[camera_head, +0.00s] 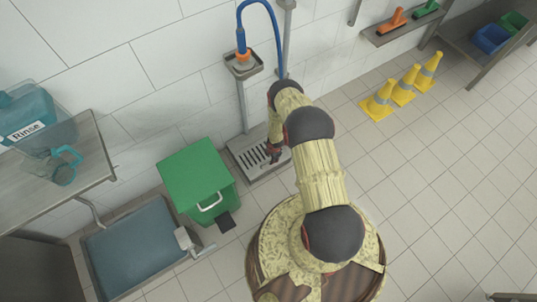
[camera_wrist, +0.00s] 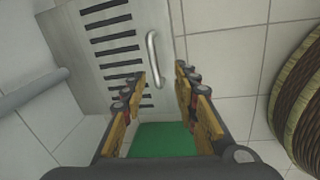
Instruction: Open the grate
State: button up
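The grate (camera_head: 246,158) is a metal floor plate with dark slots at the foot of the wall. It lies flat and also fills the upper middle of the wrist view (camera_wrist: 92,45). A curved metal handle (camera_wrist: 151,55) stands on it beside the row of slots. My gripper (camera_head: 273,153) is low over the right part of the grate. In the wrist view my gripper (camera_wrist: 160,74) is open, and the handle's near end shows between its two fingertips. I cannot tell whether the fingers touch the handle. In the head view my arm hides part of the grate.
A green bin (camera_head: 193,173) with a white handle stands left of the grate. A metal post with a blue hose (camera_head: 277,30) rises behind it. Yellow cones (camera_head: 404,91) stand along the wall to the right. The tiled floor at right (camera_head: 440,180) is clear.

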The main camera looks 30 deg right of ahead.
aim_at(268, 161)
jog(key=shift+n, duration=0.8)
jog(key=f+b, duration=0.1)
jog(key=f, duration=0.1)
jog(key=w+f+b, duration=0.1)
jog(key=f+b, duration=0.1)
jog(key=f, duration=0.1)
jog(key=w+f+b, duration=0.1)
jog(key=f, duration=0.1)
jog(key=shift+w+a+f, duration=0.1)
jog(key=shift+a+f, duration=0.1)
jog(key=shift+a, duration=0.15)
jog(key=c, duration=0.3)
jog(key=c, duration=0.4)
grip_shut()
